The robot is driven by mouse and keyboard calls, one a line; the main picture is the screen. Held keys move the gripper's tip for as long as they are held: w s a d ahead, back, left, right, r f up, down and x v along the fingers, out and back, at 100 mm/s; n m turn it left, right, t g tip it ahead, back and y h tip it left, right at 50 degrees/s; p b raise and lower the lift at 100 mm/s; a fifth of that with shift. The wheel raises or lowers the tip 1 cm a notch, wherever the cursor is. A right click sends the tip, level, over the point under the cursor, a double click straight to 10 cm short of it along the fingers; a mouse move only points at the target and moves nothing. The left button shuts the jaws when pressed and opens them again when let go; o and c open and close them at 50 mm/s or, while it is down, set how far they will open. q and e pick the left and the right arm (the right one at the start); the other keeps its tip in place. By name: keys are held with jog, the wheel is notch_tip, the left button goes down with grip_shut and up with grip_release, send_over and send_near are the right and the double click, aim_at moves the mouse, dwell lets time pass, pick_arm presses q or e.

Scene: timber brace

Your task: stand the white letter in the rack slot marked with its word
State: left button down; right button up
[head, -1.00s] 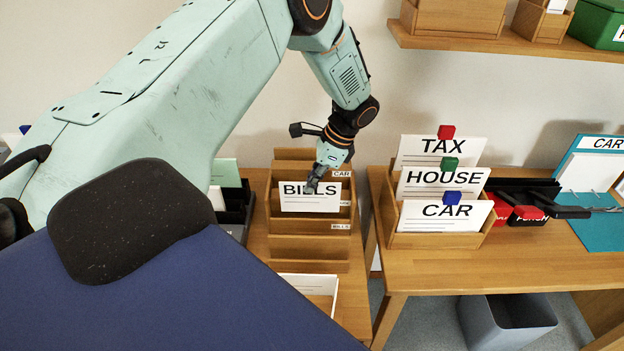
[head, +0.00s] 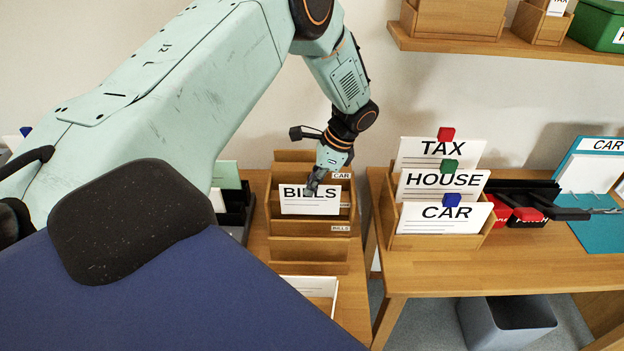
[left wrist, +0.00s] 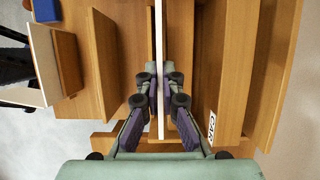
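The white letter (head: 310,203), marked BILLS, is upright in my left gripper (head: 312,189), which is shut on its top edge. The letter overlaps the middle of the wooden rack (head: 308,268), above the panel labelled BILLS (head: 340,228) and below the CAR label (head: 342,175). Another label between them is mostly hidden. In the left wrist view the letter (left wrist: 159,60) shows edge-on between the fingers (left wrist: 159,100), left of the CAR label (left wrist: 212,125). I cannot tell whether its lower edge is inside a slot. My right gripper is not in view.
A second rack (head: 440,241) to the right holds TAX, HOUSE and CAR cards with coloured clips. A black tray (head: 236,205) stands close left of the letter rack. A shelf (head: 480,42) hangs at the upper right. A grey bin (head: 508,325) stands below.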

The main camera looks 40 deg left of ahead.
pick_arm(q)
jog(key=shift+f+b, duration=1.05)
jog(key=shift+f, duration=0.85)
jog(key=c, duration=1.4)
grip_release()
jog(key=shift+c, duration=0.2)
jog(key=o, duration=0.5)
jog(key=shift+s+r+p, duration=0.1)
jog(key=shift+r+p, duration=3.55)
jog(key=shift+r, duration=0.4)
